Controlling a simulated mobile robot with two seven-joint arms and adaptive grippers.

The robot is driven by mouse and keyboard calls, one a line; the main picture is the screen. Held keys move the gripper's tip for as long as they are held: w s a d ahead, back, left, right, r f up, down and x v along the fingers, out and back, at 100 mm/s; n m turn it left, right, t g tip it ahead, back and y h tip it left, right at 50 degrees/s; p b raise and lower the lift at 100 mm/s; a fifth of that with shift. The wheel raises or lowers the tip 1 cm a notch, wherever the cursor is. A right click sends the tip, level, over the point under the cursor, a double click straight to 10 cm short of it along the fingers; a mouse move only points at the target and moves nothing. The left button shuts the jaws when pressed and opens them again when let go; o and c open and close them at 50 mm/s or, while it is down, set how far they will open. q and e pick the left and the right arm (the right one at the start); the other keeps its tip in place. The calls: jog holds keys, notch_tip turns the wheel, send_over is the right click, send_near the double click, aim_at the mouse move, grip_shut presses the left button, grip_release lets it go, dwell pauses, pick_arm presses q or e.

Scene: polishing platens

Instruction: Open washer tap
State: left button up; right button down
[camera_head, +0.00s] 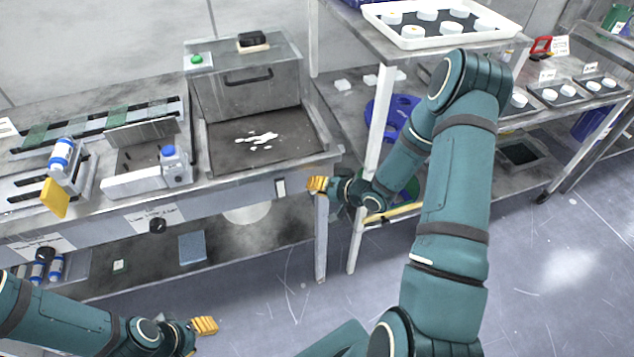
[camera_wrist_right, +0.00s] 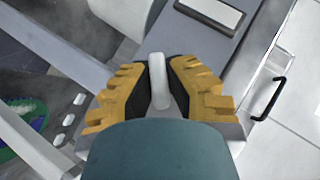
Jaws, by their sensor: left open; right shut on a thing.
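In the right wrist view, the pale tap handle (camera_wrist_right: 158,80) stands between the two yellow fingers of my right gripper (camera_wrist_right: 160,90), which is shut on it. In the head view, my right gripper (camera_head: 317,184) is at the right front corner of the washer basin (camera_head: 225,162); the fingers hide the tap there. The basin has a dark floor with white patches. My left gripper (camera_head: 203,326) is open and empty, low over the floor at the lower left, away from the bench.
A black-handled lid (camera_head: 248,76) stands up behind the basin. A light switch plate (camera_head: 280,187) is on the bench front. A steel rack post (camera_head: 376,125) stands close to my right arm. A white tray (camera_head: 400,36) of round pieces sits on the upper shelf.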

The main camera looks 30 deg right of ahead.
jog(key=shift+a+n+g+h+b, duration=0.15)
jog(key=shift+n+g+h+b, duration=0.2)
jog(key=shift+n+g+h, duration=0.45)
jog(key=n+h+b, duration=0.1)
jog(key=h+b, duration=0.1)
jog(key=shift+w+f+h, duration=0.1)
jog(key=shift+h, duration=0.2)
jog(key=shift+n+g+h+b, duration=0.4)
jog(key=shift+n+h+b, duration=0.4)
jog(key=shift+h+b, duration=0.25)
jog(key=c, duration=1)
grip_release()
